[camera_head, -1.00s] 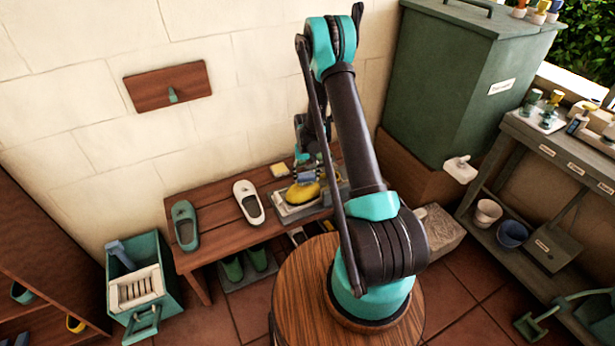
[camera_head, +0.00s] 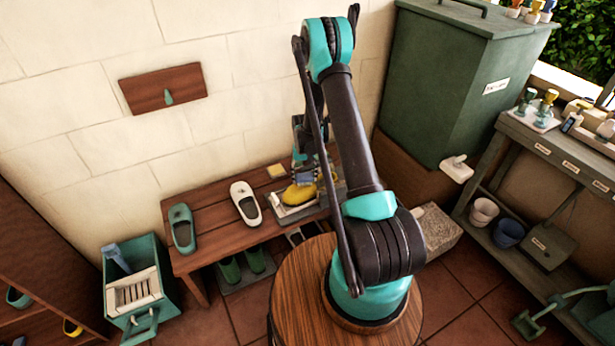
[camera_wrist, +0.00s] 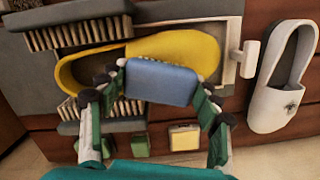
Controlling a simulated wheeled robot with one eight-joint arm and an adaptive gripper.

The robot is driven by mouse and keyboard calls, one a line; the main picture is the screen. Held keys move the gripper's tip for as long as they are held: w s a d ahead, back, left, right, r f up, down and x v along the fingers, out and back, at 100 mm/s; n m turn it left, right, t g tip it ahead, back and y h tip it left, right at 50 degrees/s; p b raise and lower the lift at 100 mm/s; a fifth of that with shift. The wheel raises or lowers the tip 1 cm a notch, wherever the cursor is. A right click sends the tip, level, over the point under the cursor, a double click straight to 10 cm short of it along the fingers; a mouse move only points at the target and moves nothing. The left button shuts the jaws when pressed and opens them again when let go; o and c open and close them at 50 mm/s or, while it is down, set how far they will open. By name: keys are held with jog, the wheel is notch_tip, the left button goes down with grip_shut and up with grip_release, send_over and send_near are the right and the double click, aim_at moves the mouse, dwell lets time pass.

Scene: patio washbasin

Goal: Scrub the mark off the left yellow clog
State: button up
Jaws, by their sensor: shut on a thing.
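The yellow clog (camera_head: 298,194) lies on the bench in a pale holder (camera_head: 283,211). In the wrist view the yellow clog (camera_wrist: 180,47) lies across the upper middle, its opening to the left. My gripper (camera_wrist: 160,80) is shut on a blue block (camera_wrist: 160,84) with a pale edge, held over the clog's side nearest the camera. I cannot tell whether the block touches the clog. The block hides part of the clog, and no mark shows on it. In the head view my gripper (camera_head: 303,176) is right above the clog.
Bristled brushes (camera_wrist: 80,32) flank the clog's left end. A white clog (camera_head: 246,203) with a dark spot and a green clog (camera_head: 183,229) lie left on the bench (camera_head: 219,233). A yellow sponge (camera_head: 276,171) lies behind. A green bin (camera_head: 133,290) stands left on the floor.

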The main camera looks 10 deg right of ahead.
jog(key=shift+s+a, duration=0.15)
jog(key=shift+a, duration=0.2)
jog(key=shift+o, duration=0.2)
jog(key=shift+w+d, duration=0.25)
jog(key=shift+d, duration=0.45)
jog(key=shift+w+d, duration=0.2)
jog(key=shift+d, duration=0.5)
jog(key=shift+s+a, duration=0.25)
jog(key=shift+a, duration=0.45)
jog(key=shift+s+a, duration=0.2)
jog(key=shift+a, duration=0.5)
jog(key=shift+w+d+f, duration=0.1)
jog(key=shift+w+d, duration=0.15)
jog(key=shift+d, duration=0.45)
jog(key=shift+w+d+f, duration=0.1)
jog(key=shift+w+d, duration=0.1)
jog(key=shift+d, duration=0.5)
jog(key=shift+r, duration=0.1)
jog(key=shift+r, duration=2.45)
